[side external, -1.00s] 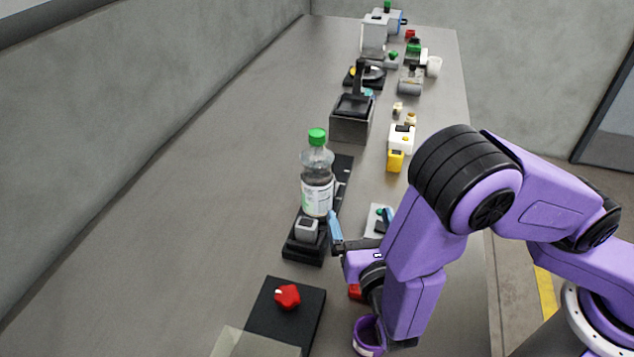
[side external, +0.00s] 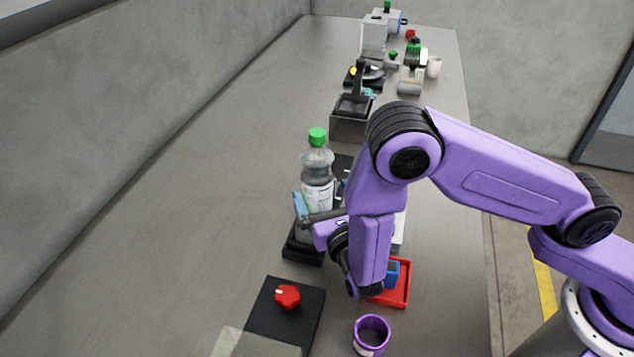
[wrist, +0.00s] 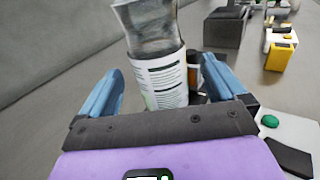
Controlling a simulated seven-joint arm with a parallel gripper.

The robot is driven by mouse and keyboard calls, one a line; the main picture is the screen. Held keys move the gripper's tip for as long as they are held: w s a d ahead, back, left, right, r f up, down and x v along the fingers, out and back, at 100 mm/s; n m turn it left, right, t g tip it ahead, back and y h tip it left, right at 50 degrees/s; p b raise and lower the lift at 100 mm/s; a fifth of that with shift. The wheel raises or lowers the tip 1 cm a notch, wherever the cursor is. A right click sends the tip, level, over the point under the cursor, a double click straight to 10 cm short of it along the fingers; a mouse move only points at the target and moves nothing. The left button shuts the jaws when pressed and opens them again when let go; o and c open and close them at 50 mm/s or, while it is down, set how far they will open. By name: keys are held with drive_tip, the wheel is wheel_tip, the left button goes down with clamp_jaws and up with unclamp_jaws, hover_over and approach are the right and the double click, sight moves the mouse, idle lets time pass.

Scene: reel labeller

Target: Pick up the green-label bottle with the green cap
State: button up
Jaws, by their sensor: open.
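A clear bottle (side external: 317,177) with a green cap and a white label with some green stands upright on a black device on the bench. In the wrist view the lower part of the bottle (wrist: 157,75) shows, with its printed label; its cap is out of frame. My gripper (side external: 322,202) is at the bottle's lower part. In the wrist view its two blue fingers (wrist: 158,92) are apart, one on each side of the bottle, with a gap at the left. I cannot tell whether the right finger touches it. The bottle's base is hidden behind my gripper.
A black box with a red knob (side external: 287,297) is in front, beside a purple cup (side external: 371,335) and a red tray (side external: 398,285). A dark grey device (side external: 350,122) stands behind the bottle. The bench left of the bottle is clear.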

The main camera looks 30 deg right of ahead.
sight(314, 165)
drive_tip(key=shift+w+d+r, duration=0.1)
drive_tip(key=shift+w+d, duration=0.1)
drive_tip(key=shift+w, duration=0.75)
drive_tip(key=shift+w+d+f, duration=0.1)
drive_tip(key=shift+w+d, duration=0.05)
drive_tip(key=shift+w, duration=0.8)
drive_tip(key=shift+w+d+r, duration=0.1)
drive_tip(key=shift+w+d, duration=0.1)
drive_tip(key=shift+w, duration=0.75)
drive_tip(key=c, duration=1.6)
drive_tip(key=shift+a+r, duration=0.1)
drive_tip(key=shift+r, duration=0.45)
drive_tip(key=shift+c, duration=0.2)
wheel_tip(314, 165, up, 2)
drive_tip(key=shift+r, duration=0.1)
drive_tip(key=s+d+r, duration=0.6)
drive_tip(key=s+r, duration=0.3)
drive_tip(key=s, duration=0.3)
drive_tip(key=shift+s+d+r, duration=0.15)
drive_tip(key=shift+s+r, duration=0.05)
drive_tip(key=shift+r, duration=0.2)
